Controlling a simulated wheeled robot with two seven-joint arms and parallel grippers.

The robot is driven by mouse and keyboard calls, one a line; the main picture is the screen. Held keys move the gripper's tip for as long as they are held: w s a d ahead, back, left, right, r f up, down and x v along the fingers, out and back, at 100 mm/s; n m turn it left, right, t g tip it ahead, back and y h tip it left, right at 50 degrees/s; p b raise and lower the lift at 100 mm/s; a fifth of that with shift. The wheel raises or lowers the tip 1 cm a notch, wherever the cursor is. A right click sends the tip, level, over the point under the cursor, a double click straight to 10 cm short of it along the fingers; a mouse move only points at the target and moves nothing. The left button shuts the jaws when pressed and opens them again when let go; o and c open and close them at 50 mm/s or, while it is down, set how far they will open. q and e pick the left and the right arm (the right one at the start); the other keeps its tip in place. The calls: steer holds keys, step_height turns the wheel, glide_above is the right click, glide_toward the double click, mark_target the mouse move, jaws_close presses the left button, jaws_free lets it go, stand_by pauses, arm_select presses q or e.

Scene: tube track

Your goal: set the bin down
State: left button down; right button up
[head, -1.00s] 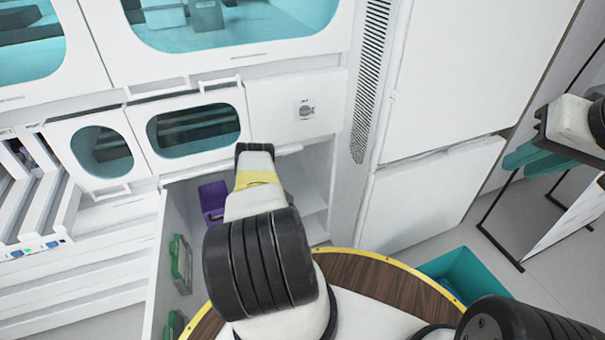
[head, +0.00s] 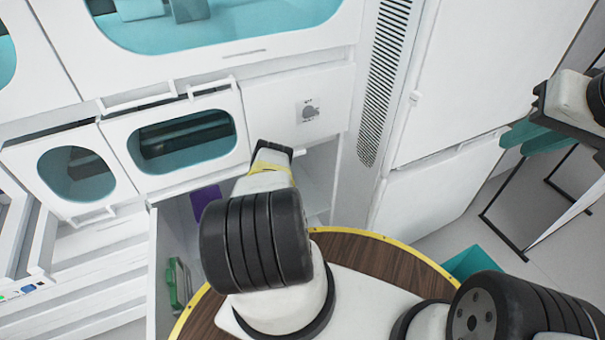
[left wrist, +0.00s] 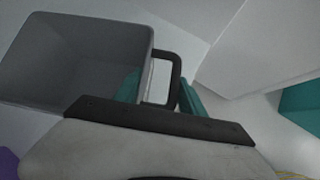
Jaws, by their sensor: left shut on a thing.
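The bin (left wrist: 75,60) is an open grey box with a black loop handle (left wrist: 174,68). In the left wrist view it hangs at the upper left, and its inside looks empty. My left gripper (left wrist: 160,94) has its teal fingers on either side of the handle and is shut on it. In the head view my left arm covers the bin and the left fingers. My right gripper (head: 535,140) is at the right edge of the head view, over open floor and away from the bin. Its teal fingers show from the side, so their gap is unclear.
A purple container (head: 206,200) and a green item (head: 178,283) are in the open lower compartment ahead. White cabinets with a windowed door (head: 185,142) stand above it. A teal box (head: 474,262) is on the floor at right, near a black-legged stand (head: 503,232).

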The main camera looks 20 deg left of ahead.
arm_select(q)
steer(key=shift+f, duration=0.1)
steer(key=c, duration=0.7)
jaws_free()
steer(key=v, duration=1.2)
steer(key=shift+s, duration=0.1)
